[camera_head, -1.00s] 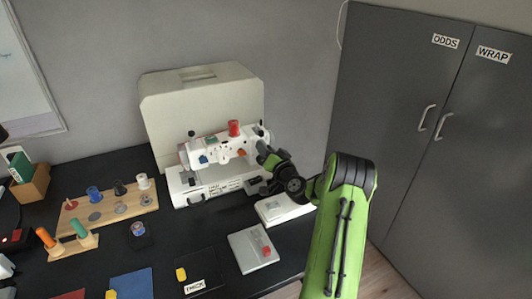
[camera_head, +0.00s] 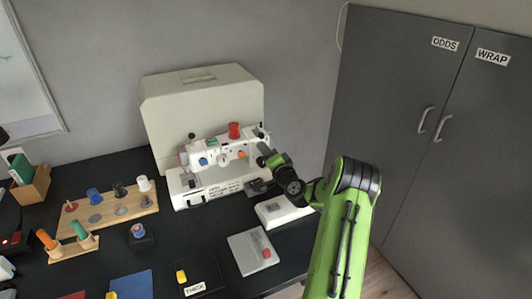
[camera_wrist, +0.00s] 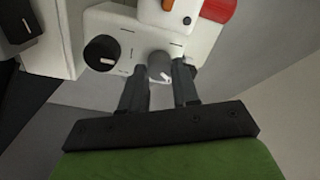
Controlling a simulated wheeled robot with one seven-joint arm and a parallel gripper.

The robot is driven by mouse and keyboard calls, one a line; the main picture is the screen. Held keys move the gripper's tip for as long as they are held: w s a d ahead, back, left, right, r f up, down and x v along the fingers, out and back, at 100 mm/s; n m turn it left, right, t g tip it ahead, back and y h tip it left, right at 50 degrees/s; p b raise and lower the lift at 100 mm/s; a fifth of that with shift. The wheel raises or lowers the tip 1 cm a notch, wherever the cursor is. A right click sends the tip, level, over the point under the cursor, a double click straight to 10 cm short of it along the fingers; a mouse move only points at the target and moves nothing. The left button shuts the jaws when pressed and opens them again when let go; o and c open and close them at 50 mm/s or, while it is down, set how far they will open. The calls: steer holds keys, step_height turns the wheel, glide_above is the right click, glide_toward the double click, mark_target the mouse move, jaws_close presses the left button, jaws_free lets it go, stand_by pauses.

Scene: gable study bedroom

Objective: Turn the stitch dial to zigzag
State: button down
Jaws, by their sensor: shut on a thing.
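The white sewing machine (camera_head: 225,168) stands on the black table. Its front has a blue knob (camera_head: 203,162) and an orange one (camera_head: 241,154). In the wrist view, my gripper (camera_wrist: 159,78) is shut on a small grey round knob (camera_wrist: 158,63) on the machine's white body. A white pointer shows at the knob's lower edge. A black dial with a white mark (camera_wrist: 101,53) is to its left. In the head view my gripper (camera_head: 264,156) is at the machine's right end and hides the held knob. I cannot read which setting it points to.
A cream machine cover (camera_head: 202,100) stands behind the machine. A red spool (camera_head: 234,130) sits on top. A white box (camera_head: 283,209) and a grey pad (camera_head: 252,251) lie in front. Dark cabinets (camera_head: 430,130) stand at the right.

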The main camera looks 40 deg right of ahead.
steer(key=c, duration=0.8)
jaws_free()
steer(key=shift+s, duration=0.1)
steer(key=b+v, duration=0.3)
steer(key=v, duration=1.2)
steer(key=shift+s+a+f, duration=0.1)
steer(key=shift+s+f, duration=0.05)
steer(key=shift+s, duration=0.15)
